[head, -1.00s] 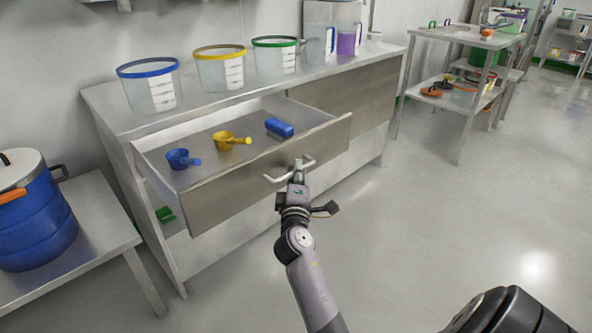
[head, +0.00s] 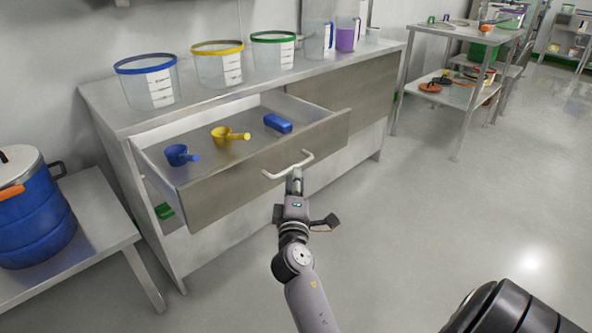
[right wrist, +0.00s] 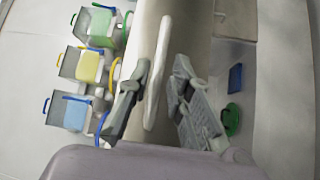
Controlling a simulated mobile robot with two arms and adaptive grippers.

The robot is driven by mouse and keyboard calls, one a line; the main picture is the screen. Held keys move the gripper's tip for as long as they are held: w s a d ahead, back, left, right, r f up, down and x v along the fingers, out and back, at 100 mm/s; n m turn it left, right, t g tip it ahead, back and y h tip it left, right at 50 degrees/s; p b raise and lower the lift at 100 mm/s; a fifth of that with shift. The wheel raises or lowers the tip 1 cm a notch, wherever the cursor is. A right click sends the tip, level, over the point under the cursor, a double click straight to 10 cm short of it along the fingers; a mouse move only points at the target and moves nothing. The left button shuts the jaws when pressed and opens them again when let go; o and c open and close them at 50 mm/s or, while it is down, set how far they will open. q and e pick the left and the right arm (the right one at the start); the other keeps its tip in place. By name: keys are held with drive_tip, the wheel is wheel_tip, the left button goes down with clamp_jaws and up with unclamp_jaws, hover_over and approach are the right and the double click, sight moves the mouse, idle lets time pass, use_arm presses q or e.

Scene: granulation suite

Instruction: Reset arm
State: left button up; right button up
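My right gripper (head: 295,180) is at the white bar handle (head: 309,157) of the open drawer (head: 225,196). In the right wrist view the gripper (right wrist: 158,85) has its two fingers apart, one on each side of the handle (right wrist: 152,112), with gaps visible beside the bar. In the head view its fingertips are just below and in front of the handle. The drawer holds a blue scoop (head: 177,155), a yellow scoop (head: 222,135) and a blue block-like item (head: 278,124). My left gripper is in neither view.
Clear tubs with blue (head: 147,87), yellow (head: 218,70) and green (head: 273,55) rims stand on the steel counter (head: 120,118). A blue drum (head: 38,230) stands on a low table at left. A steel shelf table (head: 455,125) is at back right. The floor (head: 420,220) at right is open.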

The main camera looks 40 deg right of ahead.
drive_tip(key=v, duration=0.2)
drive_tip(key=shift+s+a, duration=0.2)
drive_tip(key=shift+s, duration=0.05)
idle(0.4)
